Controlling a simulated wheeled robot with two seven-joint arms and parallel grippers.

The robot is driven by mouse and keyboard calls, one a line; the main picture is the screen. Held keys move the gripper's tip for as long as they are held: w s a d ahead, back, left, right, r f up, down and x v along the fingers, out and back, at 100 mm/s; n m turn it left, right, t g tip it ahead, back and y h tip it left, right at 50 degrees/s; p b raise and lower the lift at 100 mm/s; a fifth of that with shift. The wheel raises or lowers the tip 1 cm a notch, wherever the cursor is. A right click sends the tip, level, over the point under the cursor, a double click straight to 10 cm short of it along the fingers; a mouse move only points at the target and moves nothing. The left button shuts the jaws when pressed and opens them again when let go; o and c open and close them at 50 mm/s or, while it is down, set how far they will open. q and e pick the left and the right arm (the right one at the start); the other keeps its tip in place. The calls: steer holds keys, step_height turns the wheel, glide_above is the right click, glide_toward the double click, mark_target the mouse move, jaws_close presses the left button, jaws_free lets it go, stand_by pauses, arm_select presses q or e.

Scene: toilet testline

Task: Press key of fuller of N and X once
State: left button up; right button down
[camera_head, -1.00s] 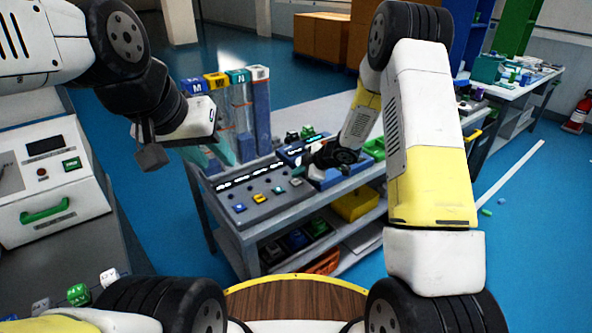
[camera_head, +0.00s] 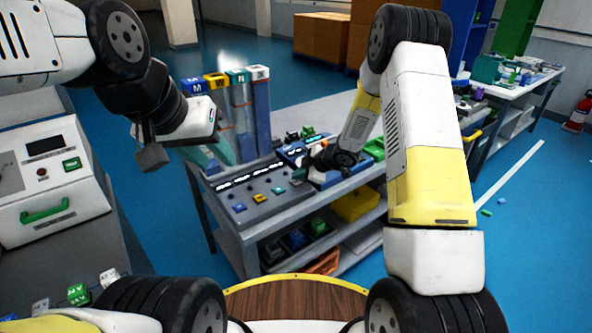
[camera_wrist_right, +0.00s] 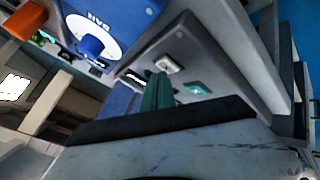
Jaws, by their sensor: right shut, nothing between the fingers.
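Tall tubes with M, W, N and X caps stand at the console's back in the head view. The X tube (camera_head: 262,115) looks dark blue over most of its height; the N tube (camera_head: 240,115) looks paler in its upper part. The console (camera_head: 233,186) has a row of coloured keys.
A blue device with a round white dial (camera_wrist_right: 95,45) sits beside the keys in the right wrist view. A grey machine with a green handle (camera_head: 45,214) stands at the left. Shelves under the console hold bins (camera_head: 355,204). Open blue floor lies beyond.

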mark_target(299, 182)
steer(key=shift+f, duration=0.4)
stand_by(0.4)
steer(key=shift+r, duration=0.8)
steer(key=shift+r, duration=2.55)
